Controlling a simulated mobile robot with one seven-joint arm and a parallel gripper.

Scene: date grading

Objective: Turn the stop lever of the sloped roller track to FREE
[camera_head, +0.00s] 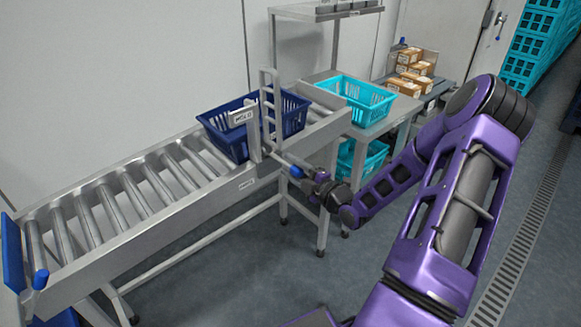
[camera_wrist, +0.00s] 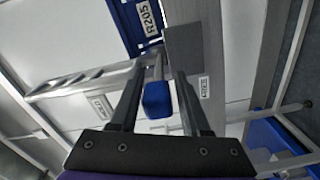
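The sloped roller track (camera_head: 110,250) runs from the left foreground up to the middle in the head view. Its stop lever has a blue knob (camera_head: 297,171) at the side rail, beside the upright metal stop frame (camera_head: 266,100). A dark blue crate (camera_head: 215,125) stands on the rollers at that frame. My gripper (camera_head: 311,180) is at the knob. In the wrist view the blue knob (camera_wrist: 157,100) lies between the two fingers of my gripper (camera_wrist: 158,70), with a gap visible on each side.
A turquoise crate (camera_head: 358,98) stands on a metal table (camera_head: 385,125) behind the lever, with another turquoise crate (camera_head: 350,165) below. Small boxes (camera_head: 410,75) sit on a bench farther back. Floor in front is clear.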

